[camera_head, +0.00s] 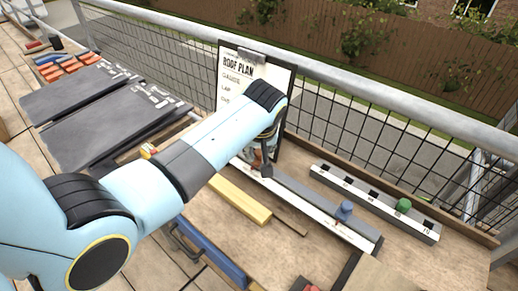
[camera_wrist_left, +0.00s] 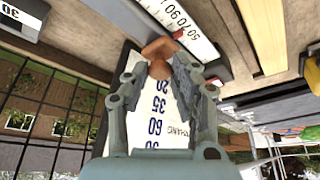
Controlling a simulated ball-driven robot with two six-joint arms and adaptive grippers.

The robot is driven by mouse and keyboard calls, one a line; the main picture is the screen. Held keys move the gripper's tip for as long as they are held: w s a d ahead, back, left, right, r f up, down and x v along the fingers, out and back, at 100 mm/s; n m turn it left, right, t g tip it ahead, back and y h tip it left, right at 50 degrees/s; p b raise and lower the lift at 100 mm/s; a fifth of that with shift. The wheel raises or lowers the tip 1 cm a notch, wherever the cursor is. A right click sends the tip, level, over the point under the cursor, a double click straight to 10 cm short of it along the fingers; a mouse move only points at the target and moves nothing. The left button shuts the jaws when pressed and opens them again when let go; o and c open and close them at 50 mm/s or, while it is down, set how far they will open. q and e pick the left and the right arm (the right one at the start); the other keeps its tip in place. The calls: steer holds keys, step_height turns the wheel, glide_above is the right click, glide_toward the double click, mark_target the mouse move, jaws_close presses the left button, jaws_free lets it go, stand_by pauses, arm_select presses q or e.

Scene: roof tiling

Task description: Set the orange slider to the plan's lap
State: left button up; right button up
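The orange slider (camera_wrist_left: 158,50) sits at the edge of the white scale (camera_wrist_left: 185,25) in the left wrist view, close to its printed numbers. My left gripper (camera_wrist_left: 160,75) has a finger on each side of it; I cannot tell whether the fingers press on it. In the head view my left gripper (camera_head: 264,162) is down at the far end of the ruler rail (camera_head: 305,210), and the slider is mostly hidden there. My right gripper is out of view.
A blue slider (camera_head: 344,213) is on the near part of the rail. A grey socket strip (camera_head: 350,187) with a green knob (camera_head: 403,205) lies right of it. A yellow bar (camera_head: 238,200) lies left. Dark slates (camera_head: 110,125) and a mesh railing (camera_head: 350,135) bound the bench.

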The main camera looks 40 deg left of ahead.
arm_select(q)
jaws_close()
steer(key=shift+d, duration=0.1)
steer(key=shift+s+d+r+p, duration=0.1)
steer(key=shift+d+p, duration=0.6)
steer(key=shift+d, duration=0.25)
steer(key=o, duration=0.8)
jaws_free()
steer(key=shift+c, duration=0.2)
